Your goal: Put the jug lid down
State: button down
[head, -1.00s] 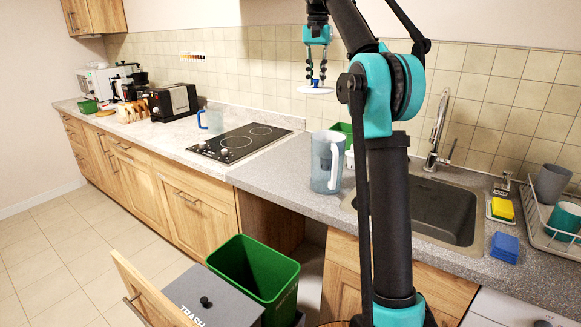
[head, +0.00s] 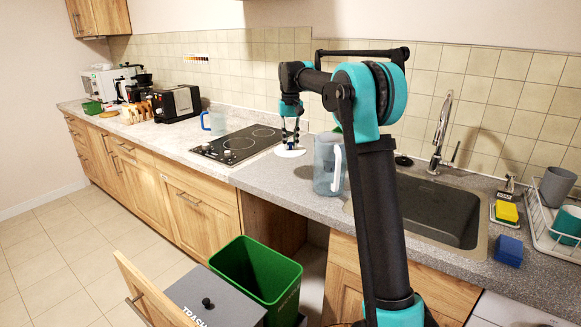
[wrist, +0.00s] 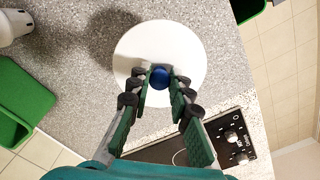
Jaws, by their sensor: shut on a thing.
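The jug lid (head: 289,153) is a white disc with a blue knob. My gripper (head: 290,145) is above it, fingers down, over the grey counter between the cooktop and the jug. In the wrist view the fingers (wrist: 161,80) are shut on the blue knob, and the white lid (wrist: 160,45) is level below them. A shadow beside the lid falls on the counter; whether the lid touches the counter I cannot tell. The clear jug (head: 326,172) with a white handle stands upright to the right of the lid, apart from it.
The black cooktop (head: 238,146) lies left of the lid. The sink (head: 432,208) is right of the jug. A green bin (head: 257,272) stands in the open drawer below. Bare counter (wrist: 75,75) surrounds the lid.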

notch_tip(320, 180, down, 10)
jog(key=shift+f, duration=0.1)
dwell(0.4)
jog(key=shift+f, duration=0.1)
jog(key=c, duration=1.4)
grip_release()
notch_tip(320, 180, up, 12)
jog(key=shift+r, duration=0.15)
